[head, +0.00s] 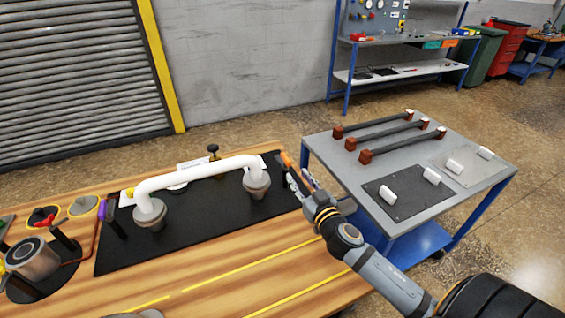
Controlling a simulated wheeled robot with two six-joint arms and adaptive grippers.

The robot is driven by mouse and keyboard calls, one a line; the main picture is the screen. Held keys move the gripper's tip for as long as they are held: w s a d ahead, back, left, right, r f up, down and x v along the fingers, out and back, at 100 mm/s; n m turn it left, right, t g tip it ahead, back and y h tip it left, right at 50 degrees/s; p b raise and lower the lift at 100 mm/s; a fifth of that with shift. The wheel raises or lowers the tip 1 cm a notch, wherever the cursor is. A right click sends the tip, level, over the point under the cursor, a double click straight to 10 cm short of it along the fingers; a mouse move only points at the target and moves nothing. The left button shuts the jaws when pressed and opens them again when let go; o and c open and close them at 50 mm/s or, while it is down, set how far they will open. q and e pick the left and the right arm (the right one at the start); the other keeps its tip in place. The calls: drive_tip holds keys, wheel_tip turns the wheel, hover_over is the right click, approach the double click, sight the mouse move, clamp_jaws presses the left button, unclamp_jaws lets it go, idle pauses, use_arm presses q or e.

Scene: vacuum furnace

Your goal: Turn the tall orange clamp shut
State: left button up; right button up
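The tall orange clamp (288,160) stands at the right end of the black mat (215,222), beside the white pipe (205,172). Its orange top shows, leaning slightly; its lower part is hidden behind my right gripper. My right gripper (301,182) comes in from the lower right and is right at the clamp, with its fingers on either side of the lever in this view. I cannot tell whether the fingers touch or grip it. A purple clamp (107,213) stands at the mat's left end. My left gripper is not in view.
The white pipe arches over the mat between two grey flanged ends. A small black knob (213,150) stands behind it. A metal cylinder (32,259) stands at the far left.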

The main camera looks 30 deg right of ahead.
sight(282, 153)
drive_tip(key=w+p, duration=0.2)
drive_tip(key=w, duration=0.1)
drive_tip(key=w+p, duration=0.1)
drive_tip(key=w, duration=0.2)
drive_tip(key=w+p, duration=0.2)
drive_tip(key=shift+w+d+r+p, duration=0.25)
drive_tip(key=shift+w+r+p, duration=0.1)
drive_tip(key=shift+w, duration=0.05)
drive_tip(key=shift+w+f, duration=0.1)
drive_tip(key=shift+w, duration=0.45)
drive_tip(key=shift+w+f, duration=0.1)
clamp_jaws()
